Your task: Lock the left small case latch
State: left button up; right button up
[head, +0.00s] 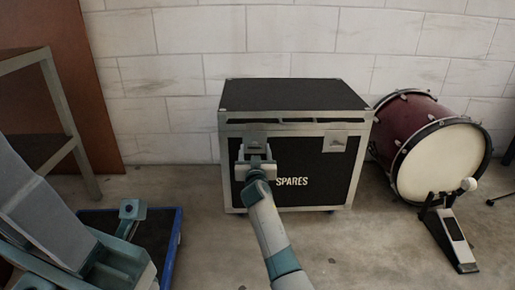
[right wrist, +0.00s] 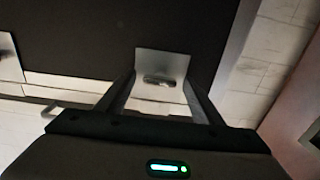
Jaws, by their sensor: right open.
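A black case marked SPARES (head: 335,178) with metal edges stands on the floor against the wall. Its left latch (head: 256,133) is a light metal plate on the upper front, partly hidden by my right gripper (head: 257,157). In the right wrist view, where the picture is turned over, the latch plate (right wrist: 162,64) with a dark slot shows between the fingers of my right gripper (right wrist: 161,86). The fingers are apart; whether they touch the latch is unclear. The latch's lock state cannot be told.
The case's right latch (head: 335,141) is on the same front. A dark red bass drum (head: 440,160) with a pedal (head: 452,235) stands to the right. A metal shelf (head: 40,150) stands at left. A blue-edged tray (head: 177,235) lies on the floor, partly behind my left arm.

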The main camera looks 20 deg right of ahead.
jog(key=shift+w, duration=0.2)
jog(key=c, duration=1)
jog(key=shift+c, duration=0.2)
